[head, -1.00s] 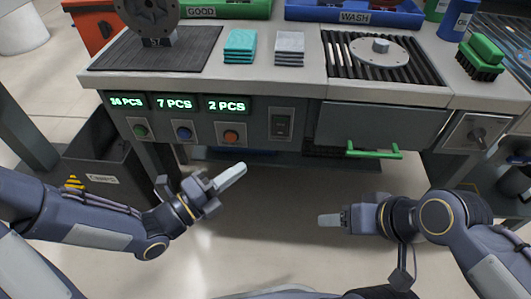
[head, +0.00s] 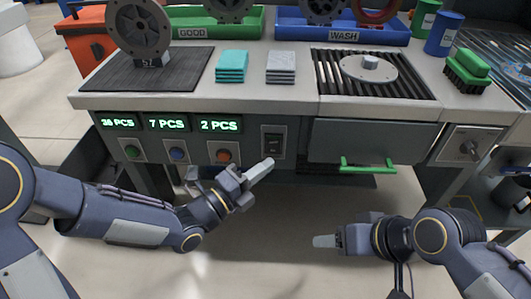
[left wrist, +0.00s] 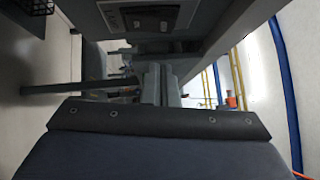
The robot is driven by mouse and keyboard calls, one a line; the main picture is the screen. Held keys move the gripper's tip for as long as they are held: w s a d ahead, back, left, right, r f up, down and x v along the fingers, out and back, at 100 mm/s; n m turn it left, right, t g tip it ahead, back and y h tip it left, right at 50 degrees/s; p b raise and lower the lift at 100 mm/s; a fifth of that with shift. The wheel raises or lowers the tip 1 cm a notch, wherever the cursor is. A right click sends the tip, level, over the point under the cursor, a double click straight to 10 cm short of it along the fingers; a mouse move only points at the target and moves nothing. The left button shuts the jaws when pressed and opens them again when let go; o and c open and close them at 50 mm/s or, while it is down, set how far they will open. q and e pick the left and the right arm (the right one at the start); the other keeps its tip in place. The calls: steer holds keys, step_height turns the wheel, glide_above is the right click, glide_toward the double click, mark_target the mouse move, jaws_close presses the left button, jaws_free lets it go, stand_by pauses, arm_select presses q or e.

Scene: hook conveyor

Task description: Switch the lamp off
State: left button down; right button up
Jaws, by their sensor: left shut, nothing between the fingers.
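A dark rocker switch (head: 272,143) sits in a grey plate on the bench's front panel, right of the coloured buttons. The lamp itself is not clearly in view. My left gripper (head: 263,169) is shut and empty, its fingertips just below and left of the switch plate; I cannot tell whether they touch the panel. In the left wrist view the shut fingers (left wrist: 160,84) point towards the panel. My right gripper (head: 325,241) hangs lower right, away from the panel, its fingers seemingly together.
Left of the switch are green (head: 132,151), blue (head: 178,154) and orange (head: 223,155) buttons under lit counters. Right are a drawer with a green handle (head: 367,166) and a rotary knob (head: 469,147). Teal cloths (head: 232,66) and grey cloths (head: 281,67) lie on the bench.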

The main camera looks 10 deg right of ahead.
mark_target(277, 143)
arm_select(q)
steer(key=w, duration=0.1)
steer(key=w+d, duration=0.1)
steer(key=w, duration=0.2)
steer(key=shift+d+r, duration=0.3)
steer(key=shift+r, duration=0.05)
steer(key=shift+w+r, duration=0.2)
steer(key=shift+r, duration=0.05)
steer(key=shift+d+f+n, duration=0.1)
steer(key=shift+f+n, duration=0.05)
steer(key=shift+n, duration=0.15)
steer(key=shift+w, duration=0.1)
